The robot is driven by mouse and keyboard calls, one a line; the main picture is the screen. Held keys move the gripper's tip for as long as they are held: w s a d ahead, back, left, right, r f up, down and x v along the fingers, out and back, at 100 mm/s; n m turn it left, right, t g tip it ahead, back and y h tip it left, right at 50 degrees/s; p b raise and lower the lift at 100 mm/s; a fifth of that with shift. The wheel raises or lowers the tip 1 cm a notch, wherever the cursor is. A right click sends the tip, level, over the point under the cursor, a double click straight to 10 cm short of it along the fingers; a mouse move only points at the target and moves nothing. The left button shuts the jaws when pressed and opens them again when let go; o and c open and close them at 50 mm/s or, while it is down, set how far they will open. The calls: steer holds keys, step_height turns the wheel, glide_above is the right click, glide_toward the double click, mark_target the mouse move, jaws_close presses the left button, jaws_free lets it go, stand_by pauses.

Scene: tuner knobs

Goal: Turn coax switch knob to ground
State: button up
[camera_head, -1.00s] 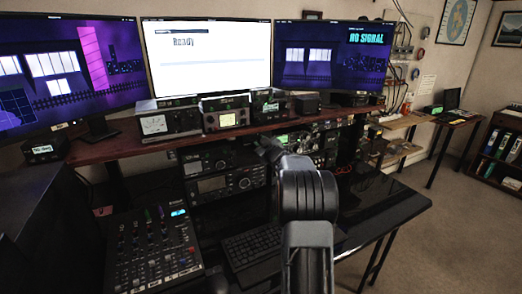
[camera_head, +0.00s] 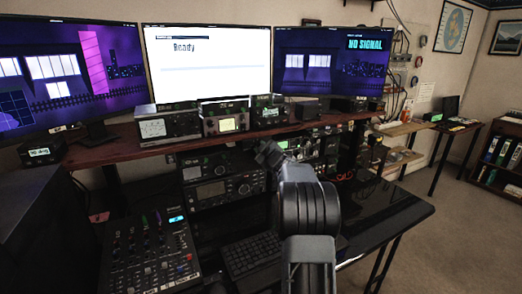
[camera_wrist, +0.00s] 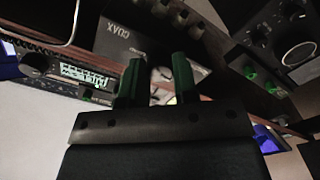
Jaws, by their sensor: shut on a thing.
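In the head view, my gripper (camera_head: 268,153) is small at the radio shelf, and the switch there is hidden or too small to tell.
Stacked radios (camera_head: 218,180) sit under the wooden shelf (camera_head: 125,146). A mixer (camera_head: 150,250) and keyboard (camera_head: 250,252) lie on the desk. Other equipment with green knobs (camera_wrist: 262,80) is close by at right in the wrist view. Open floor (camera_head: 455,235) lies at right.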

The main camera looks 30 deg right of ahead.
steer(key=o, duration=0.9)
steer(key=s, duration=0.4)
steer(key=s+a, duration=0.1)
steer(key=s, duration=0.4)
steer(key=s+a+b, duration=0.1)
steer(key=s, duration=0.3)
steer(key=shift+s, duration=0.35)
